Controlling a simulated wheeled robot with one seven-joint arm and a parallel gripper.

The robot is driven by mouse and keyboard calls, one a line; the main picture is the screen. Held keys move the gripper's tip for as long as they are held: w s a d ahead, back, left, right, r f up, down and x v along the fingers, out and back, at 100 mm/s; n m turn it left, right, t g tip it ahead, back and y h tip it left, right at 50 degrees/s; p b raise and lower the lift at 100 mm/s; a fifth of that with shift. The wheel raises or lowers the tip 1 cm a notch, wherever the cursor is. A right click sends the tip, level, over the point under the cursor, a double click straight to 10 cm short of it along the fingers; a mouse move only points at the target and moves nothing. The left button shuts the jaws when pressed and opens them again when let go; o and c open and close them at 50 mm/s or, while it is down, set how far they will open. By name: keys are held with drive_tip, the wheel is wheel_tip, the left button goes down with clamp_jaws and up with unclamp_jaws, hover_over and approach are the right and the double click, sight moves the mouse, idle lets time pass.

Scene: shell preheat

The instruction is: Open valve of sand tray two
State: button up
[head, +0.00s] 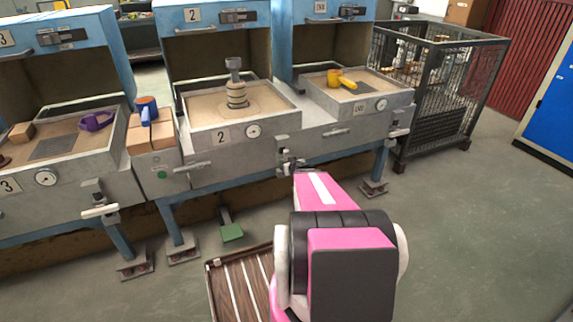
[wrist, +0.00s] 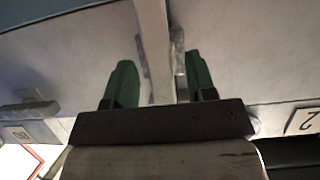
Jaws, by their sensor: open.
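Sand tray two (head: 280,120) stands in the middle bay in the head view, with a "2" plate and a round gauge on its front. Its valve (head: 283,142) is on the grey front to the right of the gauge. My gripper (head: 288,163) is at this valve, and the arm partly covers it in the head view. In the wrist view, the open green fingers of my gripper (wrist: 158,70) stand either side of a pale grey bar, the valve lever (wrist: 155,35). Gaps show between the lever and the fingers, so it is not clamped.
Tray three (head: 108,160) is at left, with its own valve lever (head: 100,211). The end tray (head: 365,105) is at right. A wire cage (head: 440,95) stands further right. A slatted wooden pallet (head: 240,285) lies on the floor near my arm. Floor at right is clear.

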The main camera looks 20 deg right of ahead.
drive_tip(key=v, duration=0.8)
drive_tip(key=shift+s+r, duration=0.15)
drive_tip(key=shift+s, duration=0.15)
drive_tip(key=a+r+n+g+y, duration=0.1)
drive_tip(key=a+n+g+y, duration=0.35)
drive_tip(key=a, duration=1.05)
drive_tip(key=s+a+m+g+h, duration=0.5)
drive_tip(key=s+g, duration=0.4)
drive_tip(key=shift+a+r, duration=0.15)
drive_tip(key=shift+a, duration=0.05)
